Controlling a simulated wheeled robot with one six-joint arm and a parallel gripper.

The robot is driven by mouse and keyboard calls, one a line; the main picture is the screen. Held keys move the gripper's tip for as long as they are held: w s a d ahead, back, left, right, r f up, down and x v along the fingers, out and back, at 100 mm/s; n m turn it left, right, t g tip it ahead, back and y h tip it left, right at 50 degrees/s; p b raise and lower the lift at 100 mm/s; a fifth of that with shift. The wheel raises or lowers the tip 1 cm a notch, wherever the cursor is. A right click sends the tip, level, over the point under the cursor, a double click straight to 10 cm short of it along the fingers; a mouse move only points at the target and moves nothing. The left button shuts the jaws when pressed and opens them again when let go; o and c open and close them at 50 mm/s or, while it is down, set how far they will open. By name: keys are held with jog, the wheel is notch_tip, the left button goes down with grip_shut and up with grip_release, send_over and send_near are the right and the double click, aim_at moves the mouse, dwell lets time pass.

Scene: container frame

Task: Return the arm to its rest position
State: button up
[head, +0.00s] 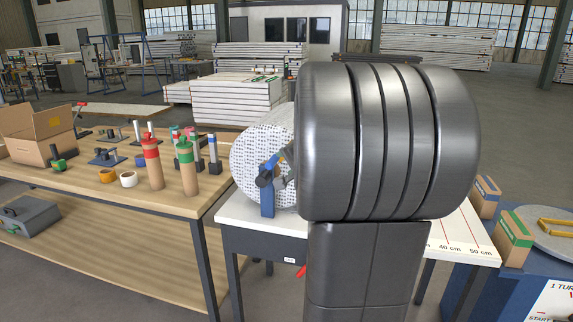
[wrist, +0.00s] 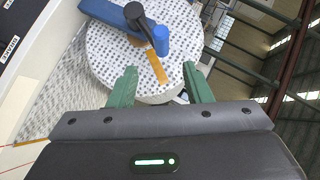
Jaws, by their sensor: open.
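My gripper (wrist: 160,69) shows in the wrist view with its two green fingers spread apart and nothing between them. Beyond the fingers is the round end of a large white roll (wrist: 108,45) with a dark printed pattern. A blue and black handle-like part (wrist: 134,14) and a tan strip (wrist: 157,68) show in front of the roll's end. In the head view the roll (head: 250,145) sits on the white table, left of my dark arm, which hides part of it. My gripper is hidden in the head view.
A wooden workbench (head: 100,187) at left holds an open cardboard box (head: 38,135), red- and green-topped tubes (head: 152,165) and tape rolls (head: 128,179). The white table (head: 262,222) has a marked scale. Small boxes (head: 514,238) stand on a blue stand at right.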

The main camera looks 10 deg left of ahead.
aim_at(276, 163)
jog(key=p+x, duration=0.1)
jog(key=x, duration=1.2)
jog(key=shift+w+f+p, duration=0.3)
jog(key=shift+w+p, duration=0.05)
